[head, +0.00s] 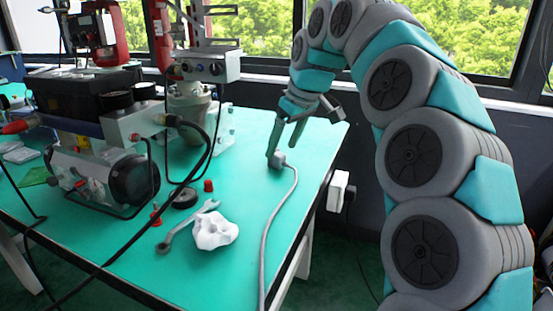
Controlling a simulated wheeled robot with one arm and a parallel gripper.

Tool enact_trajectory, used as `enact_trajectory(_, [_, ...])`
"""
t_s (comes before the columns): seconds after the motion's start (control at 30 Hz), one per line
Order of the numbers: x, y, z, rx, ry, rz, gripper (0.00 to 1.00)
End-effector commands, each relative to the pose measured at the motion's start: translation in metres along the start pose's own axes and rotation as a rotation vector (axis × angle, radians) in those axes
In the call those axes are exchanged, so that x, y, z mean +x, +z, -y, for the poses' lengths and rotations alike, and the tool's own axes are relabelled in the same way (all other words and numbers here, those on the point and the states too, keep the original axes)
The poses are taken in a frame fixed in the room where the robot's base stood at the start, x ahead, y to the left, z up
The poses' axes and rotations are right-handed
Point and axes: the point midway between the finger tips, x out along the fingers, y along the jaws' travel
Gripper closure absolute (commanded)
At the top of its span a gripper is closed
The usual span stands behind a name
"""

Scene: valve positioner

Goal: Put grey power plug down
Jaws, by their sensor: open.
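The grey power plug (279,160) is on the green tabletop (250,258), right of the middle, with its grey cable (267,232) running toward the front edge. One finger reaches down along the plug's left side. The gripper is open. The plug appears to rest on the table, but at this size I cannot tell whether a finger still touches it.
A wrench (184,228) and a crumpled white cloth (214,231) lie in front of the valve equipment (110,150) on the left. Small red caps (208,185) lie nearby. A white socket box (338,191) is at the table's right edge. The tabletop around the cable is clear.

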Motion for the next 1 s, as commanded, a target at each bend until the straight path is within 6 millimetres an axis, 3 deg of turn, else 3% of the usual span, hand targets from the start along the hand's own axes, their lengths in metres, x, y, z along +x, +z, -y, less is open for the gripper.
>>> enact_trajectory(0.23, [0.034,-0.003,0.003,-0.001,-0.001,0.0,0.22])
enact_trajectory(0.5, [0.039,-0.003,0.003,0.0,0.0,-0.001,0.22])
enact_trajectory(1.0, [0.039,-0.003,0.003,0.0,0.0,-0.001,0.79])
